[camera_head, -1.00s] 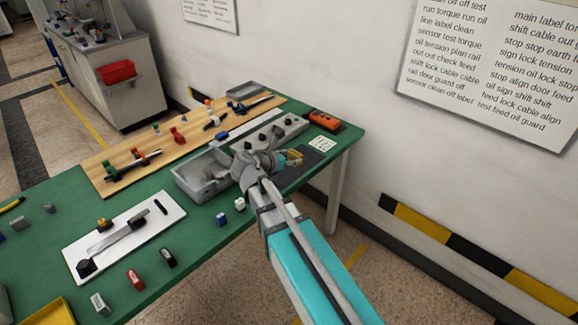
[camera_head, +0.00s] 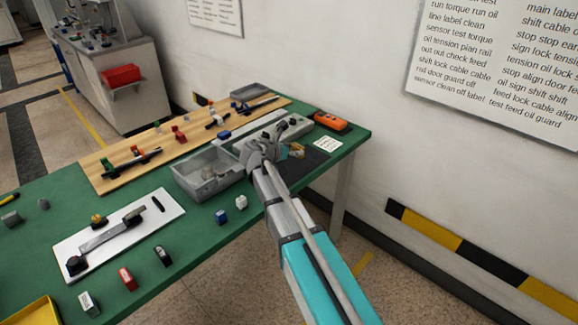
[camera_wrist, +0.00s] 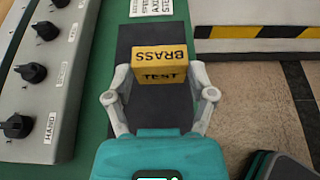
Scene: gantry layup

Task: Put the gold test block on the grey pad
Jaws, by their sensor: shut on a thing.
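The gold test block (camera_wrist: 161,67), marked BRASS and TEST, is held between the fingers of my gripper (camera_wrist: 161,76) in the wrist view. The dark grey pad (camera_wrist: 158,105) lies under the block and between the fingers in the wrist view. The pad also shows in the head view (camera_head: 315,160), partly hidden by my gripper. I cannot tell whether the block touches the pad or is just above it.
A grey panel with black knobs (camera_wrist: 34,110) stands left of the pad. A white label card (camera_head: 328,143) and an orange device (camera_head: 330,121) lie near the table's right end. A grey bin (camera_head: 190,186) is beside my arm. The table edge is close by.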

